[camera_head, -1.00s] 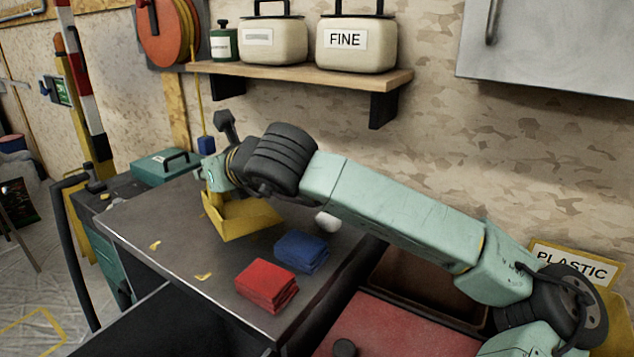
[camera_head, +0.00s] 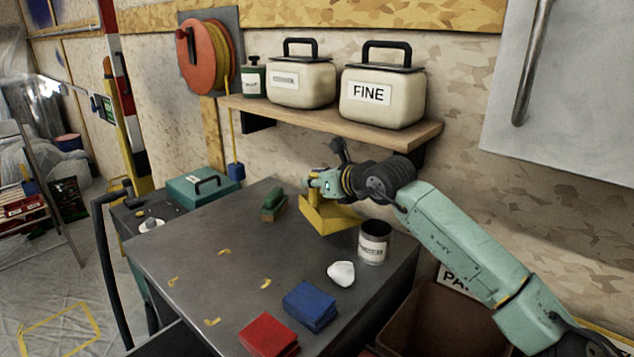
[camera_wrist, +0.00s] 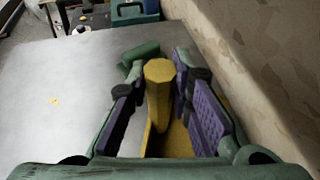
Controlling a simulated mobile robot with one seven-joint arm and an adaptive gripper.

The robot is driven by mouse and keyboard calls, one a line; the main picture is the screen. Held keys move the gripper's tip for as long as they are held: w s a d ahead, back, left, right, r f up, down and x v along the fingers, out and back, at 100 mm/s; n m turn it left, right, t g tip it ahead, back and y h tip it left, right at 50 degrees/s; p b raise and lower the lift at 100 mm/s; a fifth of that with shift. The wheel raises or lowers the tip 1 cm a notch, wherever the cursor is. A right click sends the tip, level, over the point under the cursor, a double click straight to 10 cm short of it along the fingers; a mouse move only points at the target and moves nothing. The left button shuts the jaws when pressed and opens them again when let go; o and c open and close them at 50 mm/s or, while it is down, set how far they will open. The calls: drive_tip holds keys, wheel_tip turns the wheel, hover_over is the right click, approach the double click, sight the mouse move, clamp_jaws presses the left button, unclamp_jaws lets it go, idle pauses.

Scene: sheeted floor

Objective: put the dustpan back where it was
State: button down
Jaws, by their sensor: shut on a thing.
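The yellow dustpan (camera_head: 330,215) is at the back of the dark workbench (camera_head: 190,240), close to the wall. My gripper (camera_head: 322,186) is shut on its upright handle. In the wrist view the handle (camera_wrist: 159,85) stands between the two purple finger pads of my gripper (camera_wrist: 160,100), with part of the yellow pan below. I cannot tell whether the pan touches the bench. Several yellow corner marks (camera_head: 266,284) outline an empty patch on the bench, nearer the front than the dustpan.
A green brush (camera_head: 273,205) lies just left of the dustpan. A dark labelled can (camera_head: 374,243) stands to its right, with a white lump (camera_head: 341,273), blue cloths (camera_head: 310,305) and red cloths (camera_head: 269,335) nearer. A shelf (camera_head: 330,122) with containers overhangs behind.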

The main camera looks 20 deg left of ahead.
sight(317, 192)
drive_tip(key=f+p, duration=0.2)
drive_tip(key=f, duration=0.1)
drive_tip(key=shift+w+d+f, duration=0.1)
drive_tip(key=shift+w+f, duration=0.05)
drive_tip(key=shift+w, duration=0.2)
drive_tip(key=shift+f, duration=0.3)
drive_tip(key=c, duration=1.4)
unclamp_jaws()
drive_tip(key=shift+c, duration=0.2)
drive_tip(key=shift+r, duration=0.25)
drive_tip(key=shift+s+d+b, duration=0.15)
drive_tip(key=shift+d+b, duration=0.15)
drive_tip(key=shift+d, duration=0.05)
drive_tip(key=b+v, duration=0.3)
drive_tip(key=v, duration=0.8)
drive_tip(key=shift+s+b, duration=0.2)
drive_tip(key=shift+b, duration=0.15)
drive_tip(key=shift+r, duration=0.1)
